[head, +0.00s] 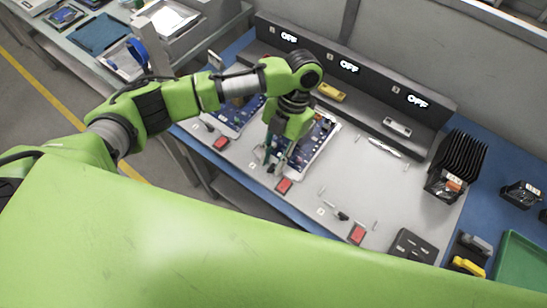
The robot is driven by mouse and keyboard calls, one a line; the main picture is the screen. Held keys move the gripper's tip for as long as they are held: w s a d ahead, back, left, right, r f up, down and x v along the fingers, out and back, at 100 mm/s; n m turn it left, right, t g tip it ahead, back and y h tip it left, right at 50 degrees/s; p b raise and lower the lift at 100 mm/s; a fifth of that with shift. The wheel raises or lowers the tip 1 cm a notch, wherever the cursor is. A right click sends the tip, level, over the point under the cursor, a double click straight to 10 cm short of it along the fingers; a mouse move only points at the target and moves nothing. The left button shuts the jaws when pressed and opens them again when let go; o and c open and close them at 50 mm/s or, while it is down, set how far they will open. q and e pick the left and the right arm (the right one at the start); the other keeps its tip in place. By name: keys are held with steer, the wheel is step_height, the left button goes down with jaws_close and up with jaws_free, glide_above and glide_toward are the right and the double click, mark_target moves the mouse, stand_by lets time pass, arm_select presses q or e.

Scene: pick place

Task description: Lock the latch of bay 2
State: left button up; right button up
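The grey test station (360,180) has three bays in a row, each below a display reading OFF. My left gripper (274,166) points down at that bay's front left, beside the tablet and just behind a red button (284,185). It covers the spot where the middle latch would be, so the latch and any contact are hidden. The finger gap is unclear. A similar dark-handled latch (340,214) shows at the right bay. My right gripper is out of view.
A black slotted rack (459,160), a green tray (522,262) and a dark block (413,246) stand at the right.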

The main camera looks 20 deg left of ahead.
arm_select(q)
steer(key=v, duration=1.2)
steer(key=shift+f, duration=0.1)
